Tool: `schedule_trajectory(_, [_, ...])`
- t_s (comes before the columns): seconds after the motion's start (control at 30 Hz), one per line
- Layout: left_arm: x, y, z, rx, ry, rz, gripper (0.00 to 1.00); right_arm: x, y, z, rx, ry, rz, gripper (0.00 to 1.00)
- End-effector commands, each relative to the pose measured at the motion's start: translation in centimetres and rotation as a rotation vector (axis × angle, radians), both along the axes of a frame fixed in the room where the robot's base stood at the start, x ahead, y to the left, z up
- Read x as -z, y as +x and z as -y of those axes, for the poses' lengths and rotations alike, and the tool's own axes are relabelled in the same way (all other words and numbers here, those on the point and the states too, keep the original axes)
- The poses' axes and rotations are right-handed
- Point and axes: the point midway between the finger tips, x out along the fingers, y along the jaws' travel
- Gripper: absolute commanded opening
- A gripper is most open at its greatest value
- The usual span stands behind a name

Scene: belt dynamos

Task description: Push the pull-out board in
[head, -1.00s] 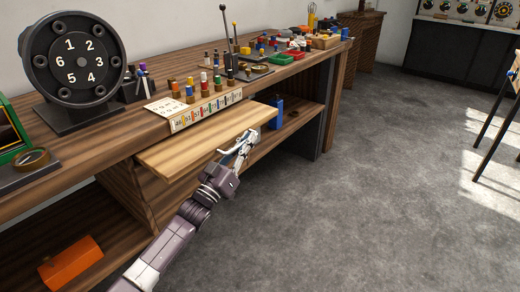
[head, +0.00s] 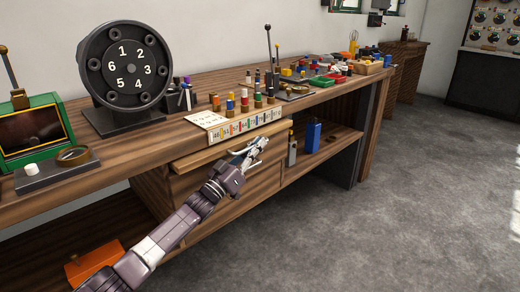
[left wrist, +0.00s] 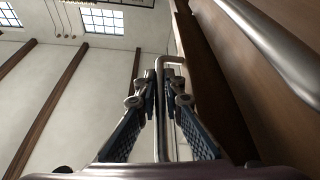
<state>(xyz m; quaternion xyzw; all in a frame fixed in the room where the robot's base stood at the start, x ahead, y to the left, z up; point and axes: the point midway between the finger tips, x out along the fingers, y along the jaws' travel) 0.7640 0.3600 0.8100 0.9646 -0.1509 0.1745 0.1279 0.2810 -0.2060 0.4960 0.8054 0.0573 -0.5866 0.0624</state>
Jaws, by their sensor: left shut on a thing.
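The pull-out board (head: 205,157) is under the bench top in the head view. Only a narrow strip of it and its front edge stick out. The fingers hide part of the handle in the head view. My right gripper is not in view.
The workbench top (head: 150,143) carries a numbered dial (head: 128,65), a green-framed box (head: 35,130) and several coloured pegs. A blue container (head: 312,136) stands on the shelf to the right. An orange block (head: 95,262) lies low at left. The floor at right is clear.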

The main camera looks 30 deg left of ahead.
Motion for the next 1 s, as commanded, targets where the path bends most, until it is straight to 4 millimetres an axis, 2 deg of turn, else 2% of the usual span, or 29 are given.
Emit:
schedule_trajectory(0.03, [-0.4, 0.1, -0.6, -0.009, -0.003, 0.004, 0.00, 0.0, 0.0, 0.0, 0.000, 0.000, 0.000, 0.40])
schedule_trajectory(0.3, [-0.4, 0.1, -0.6, -0.009, -0.003, 0.004, 0.00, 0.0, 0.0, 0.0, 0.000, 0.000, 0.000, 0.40])
schedule_trajectory(0.33, [-0.4, 0.1, -0.6, -0.009, -0.002, 0.003, 0.11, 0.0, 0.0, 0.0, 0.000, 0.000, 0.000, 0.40])
schedule_trajectory(0.37, [-0.4, 0.1, -0.6, -0.009, -0.002, 0.003, 0.15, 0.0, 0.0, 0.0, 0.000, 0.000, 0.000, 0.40])
schedule_trajectory(0.67, [0.0, -0.1, -0.3, -0.004, -0.001, 0.000, 0.16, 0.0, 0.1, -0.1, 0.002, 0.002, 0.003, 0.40])
schedule_trajectory(0.83, [0.7, -1.4, -0.7, -0.005, 0.000, -0.002, 0.16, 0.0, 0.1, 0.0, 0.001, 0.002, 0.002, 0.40])
schedule_trajectory(1.0, [1.7, -3.8, -1.3, -0.004, 0.000, -0.003, 0.16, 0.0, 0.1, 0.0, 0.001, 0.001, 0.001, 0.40])
